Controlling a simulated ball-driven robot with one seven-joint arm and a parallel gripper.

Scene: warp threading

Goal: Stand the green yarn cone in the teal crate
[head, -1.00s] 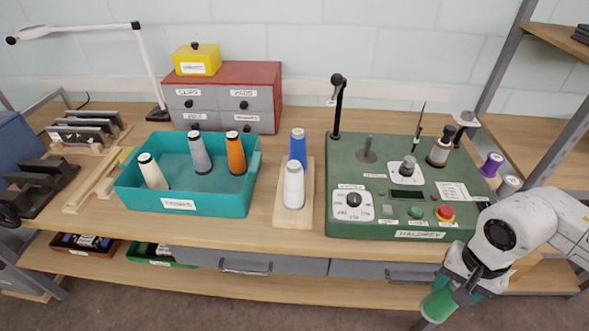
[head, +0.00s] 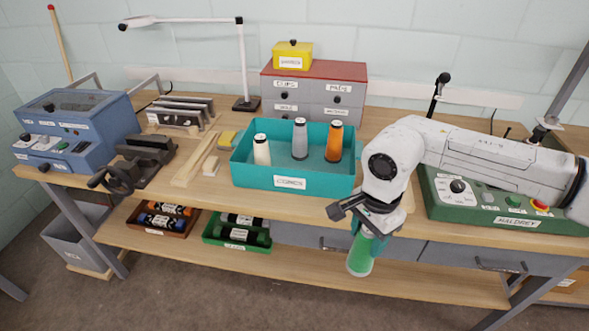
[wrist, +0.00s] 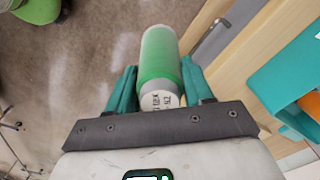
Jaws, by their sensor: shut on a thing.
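The green yarn cone (head: 361,254) is held in my gripper (head: 366,232), in front of the table's front edge and above the lower shelf. In the wrist view the green cone (wrist: 160,62) lies between the two teal fingers of my gripper (wrist: 160,85), which touch it on both sides. Its labelled end points toward the wrist. The teal crate (head: 292,181) stands on the table, up and to the left of my gripper in the head view. It holds a white, a grey and an orange cone, all upright. A corner of the crate (wrist: 284,80) shows at the right of the wrist view.
A grey and red drawer cabinet (head: 315,92) stands behind the crate. A green control box (head: 510,212) is to the right, partly behind my arm. Wooden strips (head: 195,160) lie left of the crate. Free floor inside the crate shows around the cones.

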